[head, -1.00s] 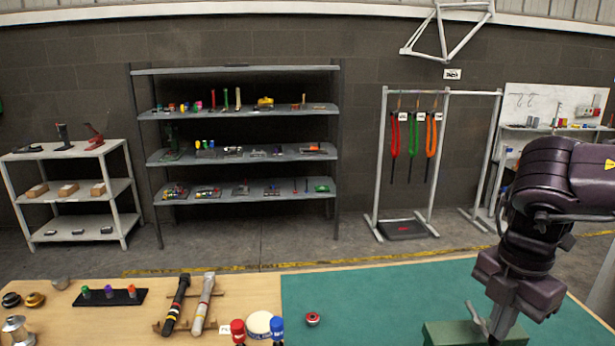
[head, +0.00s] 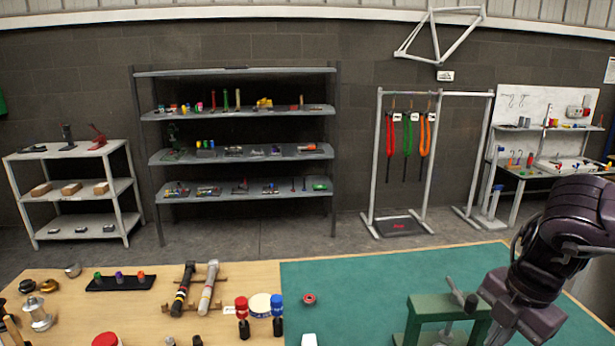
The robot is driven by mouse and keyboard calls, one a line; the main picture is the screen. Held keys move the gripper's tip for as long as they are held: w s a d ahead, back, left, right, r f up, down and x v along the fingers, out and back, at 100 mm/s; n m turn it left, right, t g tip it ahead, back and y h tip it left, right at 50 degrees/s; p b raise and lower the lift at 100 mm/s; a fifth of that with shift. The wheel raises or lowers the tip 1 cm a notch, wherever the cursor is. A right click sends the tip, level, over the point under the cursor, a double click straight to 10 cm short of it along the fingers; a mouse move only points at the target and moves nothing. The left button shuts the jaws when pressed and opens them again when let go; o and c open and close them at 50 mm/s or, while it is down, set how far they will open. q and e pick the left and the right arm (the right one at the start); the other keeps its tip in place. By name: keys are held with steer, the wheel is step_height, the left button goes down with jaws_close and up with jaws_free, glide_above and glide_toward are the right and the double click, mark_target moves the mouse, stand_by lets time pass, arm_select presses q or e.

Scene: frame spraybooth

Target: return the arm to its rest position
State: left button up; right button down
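My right arm comes in from the right edge, dark purple and black, over the green mat (head: 350,275). Its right gripper (head: 518,315) hangs at the lower right, just right of a green stand (head: 432,303) with a grey lever (head: 462,297) on it. Its fingertips cannot be made out, so I cannot tell whether it is open or holds anything. It overlaps the stand's right side in the picture; I cannot tell whether they touch. My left arm and gripper are not in view.
On the wooden bench top (head: 140,318) are two tubes on a rack (head: 197,287), a black strip with coloured plugs (head: 121,281), and red (head: 241,307) and blue (head: 277,305) topped pieces. A small red ring (head: 309,299) lies on the mat, whose middle is mostly clear.

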step_height(320, 180, down, 15)
steer(key=a+m+t+y, duration=0.1)
steer(key=a+m+t, duration=0.2)
steer(key=m+t, duration=0.4)
steer(key=s+a+f+m+g+h, duration=0.1)
steer(key=s+a+f+m+g, duration=0.1)
steer(key=s+a+m, duration=0.4)
steer(key=s+a+f+m+g+h, duration=0.1)
steer(key=s+a+f+m+g, duration=0.25)
steer(key=s+m, duration=0.45)
step_height(320, 180, down, 27)
steer(key=s, duration=0.2)
steer(key=s+d+f+g, duration=0.1)
steer(key=s+d+f, duration=0.2)
steer(key=s+f, duration=1.7)
steer(key=shift+d+f+n+g, duration=0.15)
steer(key=shift+n+g, duration=0.2)
steer(key=shift+n, duration=0.05)
